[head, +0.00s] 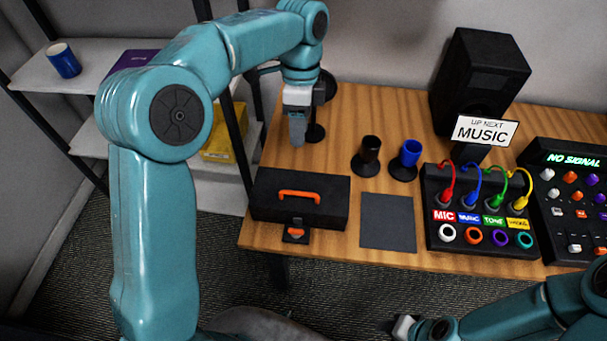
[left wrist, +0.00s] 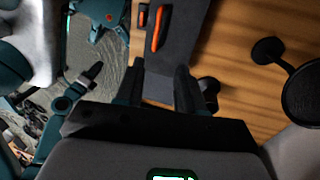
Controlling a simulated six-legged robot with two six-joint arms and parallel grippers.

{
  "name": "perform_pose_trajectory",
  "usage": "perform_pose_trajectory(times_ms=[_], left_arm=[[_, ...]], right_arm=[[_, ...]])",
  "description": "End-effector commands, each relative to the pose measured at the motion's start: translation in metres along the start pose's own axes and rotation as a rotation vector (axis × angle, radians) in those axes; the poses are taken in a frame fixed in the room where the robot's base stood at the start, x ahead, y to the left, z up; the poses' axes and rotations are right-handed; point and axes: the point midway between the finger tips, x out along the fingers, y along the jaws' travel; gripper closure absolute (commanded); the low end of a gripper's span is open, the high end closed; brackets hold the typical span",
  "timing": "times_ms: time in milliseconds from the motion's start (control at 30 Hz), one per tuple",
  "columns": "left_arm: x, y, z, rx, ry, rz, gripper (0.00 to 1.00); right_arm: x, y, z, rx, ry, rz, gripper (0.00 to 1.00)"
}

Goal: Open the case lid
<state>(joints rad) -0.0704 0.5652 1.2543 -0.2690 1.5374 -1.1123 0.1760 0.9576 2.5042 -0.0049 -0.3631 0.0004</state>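The case (head: 328,205) is a dark flat box at the table's left front, its lid down. It has an orange handle (head: 300,194) on top and a black and orange latch (head: 296,233) at its front edge; I cannot tell whether the latch is released. The case also shows at the top of the left wrist view (left wrist: 182,30). My left gripper (head: 297,135) is above the table behind the case, pointing down and apart from it. Its fingers (left wrist: 160,88) are spread with nothing held between them. My right gripper (head: 404,326) shows only partly at the bottom, off the table.
A dark square mat (head: 388,222) lies right of the case. A cable box (head: 480,205) with colored plugs, a mixer (head: 575,190) and a speaker (head: 480,75) fill the right. Shelves (head: 75,75) stand at left.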

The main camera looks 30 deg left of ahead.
Motion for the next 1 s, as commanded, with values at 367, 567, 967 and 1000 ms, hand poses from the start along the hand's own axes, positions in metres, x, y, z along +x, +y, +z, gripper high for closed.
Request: perform_pose_trajectory(times_ms=[367, 567, 967, 1000], left_arm=[[0.049, 0.009, 0.004, -0.001, -0.003, 0.005, 0.62], [0.097, 0.010, 0.003, -0.001, -0.001, 0.005, 0.62], [0.160, 0.007, 0.000, -0.001, 0.000, 0.001, 0.62], [0.162, 0.006, 0.000, -0.001, 0.000, 0.000, 0.62]], right_arm=[[0.005, 0.002, 0.000, 0.000, -0.001, 0.000, 0.57], [0.006, 0.002, 0.000, 0.000, 0.000, 0.000, 0.57], [0.006, 0.002, 0.000, 0.000, 0.000, 0.000, 0.57], [0.006, 0.002, 0.000, 0.000, 0.000, 0.000, 0.57]])
